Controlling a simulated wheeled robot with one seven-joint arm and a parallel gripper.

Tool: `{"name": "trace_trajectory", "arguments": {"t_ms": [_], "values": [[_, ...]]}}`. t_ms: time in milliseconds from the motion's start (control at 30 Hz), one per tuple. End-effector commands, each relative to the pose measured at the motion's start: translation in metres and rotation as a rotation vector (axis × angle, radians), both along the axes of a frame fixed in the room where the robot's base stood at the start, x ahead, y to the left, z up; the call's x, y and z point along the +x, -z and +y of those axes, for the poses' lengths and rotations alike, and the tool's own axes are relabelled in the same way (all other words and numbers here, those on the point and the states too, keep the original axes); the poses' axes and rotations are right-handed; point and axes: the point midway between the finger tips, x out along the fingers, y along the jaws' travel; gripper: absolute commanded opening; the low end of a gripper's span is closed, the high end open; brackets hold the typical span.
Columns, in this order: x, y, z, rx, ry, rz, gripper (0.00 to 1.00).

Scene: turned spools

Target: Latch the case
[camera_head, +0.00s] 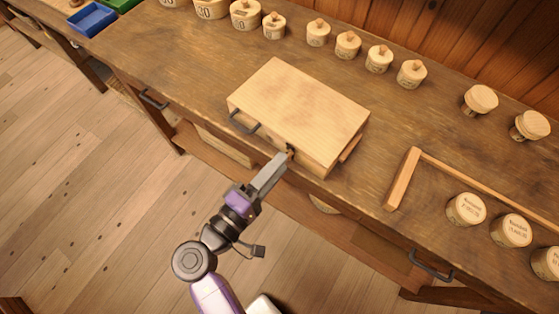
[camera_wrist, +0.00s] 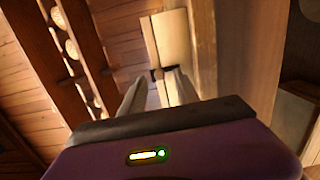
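The case (camera_head: 300,105) is a pale wooden box with its lid down, lying on the workbench near the front edge. A dark handle (camera_head: 243,122) is on its front face, toward the left. A small dark latch (camera_head: 291,148) is on the front face, right of the handle. My gripper (camera_head: 284,158) is at the front face by the latch. In the wrist view, my two fingers (camera_wrist: 156,84) stand apart, with the dark latch (camera_wrist: 157,74) around their tips and the case's pale front (camera_wrist: 172,42) beyond. I cannot tell whether the fingers touch the latch.
The workbench (camera_head: 190,65) has a row of round wooden spools (camera_head: 347,44) along the back. A wooden rail frame (camera_head: 403,178) and several labelled spools (camera_head: 466,209) are at the right. A blue tray (camera_head: 92,19) is at the far left. Bare bench lies left of the case.

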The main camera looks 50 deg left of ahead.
Motion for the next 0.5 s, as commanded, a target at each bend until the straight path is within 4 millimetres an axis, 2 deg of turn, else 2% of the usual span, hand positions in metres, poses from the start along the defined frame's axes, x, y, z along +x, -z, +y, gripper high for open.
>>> {"name": "trace_trajectory", "arguments": {"t_ms": [100, 300, 500], "values": [[-0.021, 0.002, -0.002, 0.001, -0.004, 0.000, 0.37], [-0.051, 0.002, -0.006, 0.001, -0.003, 0.000, 0.37], [-0.064, 0.001, -0.009, 0.000, -0.002, 0.001, 0.37]]}}
